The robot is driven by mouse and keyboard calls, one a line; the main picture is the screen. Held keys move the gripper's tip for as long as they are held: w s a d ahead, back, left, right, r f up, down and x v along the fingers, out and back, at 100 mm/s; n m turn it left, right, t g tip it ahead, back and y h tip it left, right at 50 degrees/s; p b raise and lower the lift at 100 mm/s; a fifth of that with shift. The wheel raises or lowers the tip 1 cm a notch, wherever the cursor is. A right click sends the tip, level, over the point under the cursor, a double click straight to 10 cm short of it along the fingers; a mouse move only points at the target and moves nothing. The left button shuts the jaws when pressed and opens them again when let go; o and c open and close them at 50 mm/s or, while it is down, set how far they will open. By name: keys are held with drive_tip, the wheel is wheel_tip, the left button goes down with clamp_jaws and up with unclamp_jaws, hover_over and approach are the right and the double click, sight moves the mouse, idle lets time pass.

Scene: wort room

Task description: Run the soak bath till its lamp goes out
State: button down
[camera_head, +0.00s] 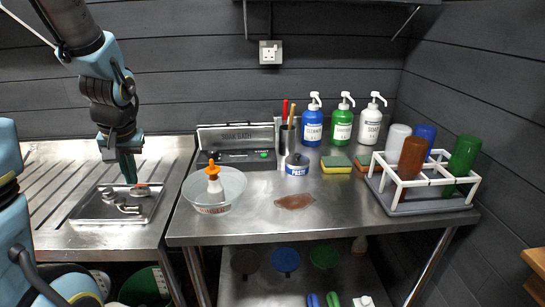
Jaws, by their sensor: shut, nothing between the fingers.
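The soak bath (207,158) is a low metal box with a dark front, standing at the back left of the steel table. The words "SOAK BATH" show on its raised upper panel; I cannot tell for sure whether this is an open lid. A small green spot, which looks like its lamp (263,155), shows at the right of the front; I cannot tell for sure whether it is lit. My gripper (129,177) is shut and empty, pointing down above the square steel fitting on the left counter. It is well left of the soak bath and apart from it.
A clear bowl (236,184) with an orange-topped bottle (214,185) stands before the bath. A tool holder (287,140) and a labelled pot (297,165) are right of it. A brown stain (295,202) marks the table.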

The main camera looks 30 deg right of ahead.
drive_tip(key=w+d+m+t, duration=0.2)
drive_tip(key=w+d+m, duration=0.1)
drive_tip(key=w+d, duration=0.55)
drive_tip(key=d+r+m+t+h+p, duration=0.1)
drive_tip(key=d+m+h, duration=0.1)
drive_tip(key=d, duration=1.3)
drive_tip(key=d+r+m+t+h+p, duration=0.1)
drive_tip(key=d+m, duration=0.3)
drive_tip(key=d, duration=1.1)
drive_tip(key=shift+d+r+t+h, duration=0.15)
drive_tip(key=shift+r+t+h, duration=0.1)
drive_tip(key=shift+t+h, duration=0.3)
drive_tip(key=shift+s+f, duration=0.1)
drive_tip(key=b, duration=0.7)
hover_over(264, 155)
drive_tip(key=f, duration=0.7)
drive_tip(key=shift+s+a+f, duration=0.25)
drive_tip(key=shift+f, duration=0.1)
drive_tip(key=shift+f+b, duration=0.35)
drive_tip(key=shift+f, duration=0.1)
drive_tip(key=shift+f, duration=0.15)
drive_tip(key=shift+f+b, duration=0.3)
drive_tip(key=shift+b, duration=0.4)
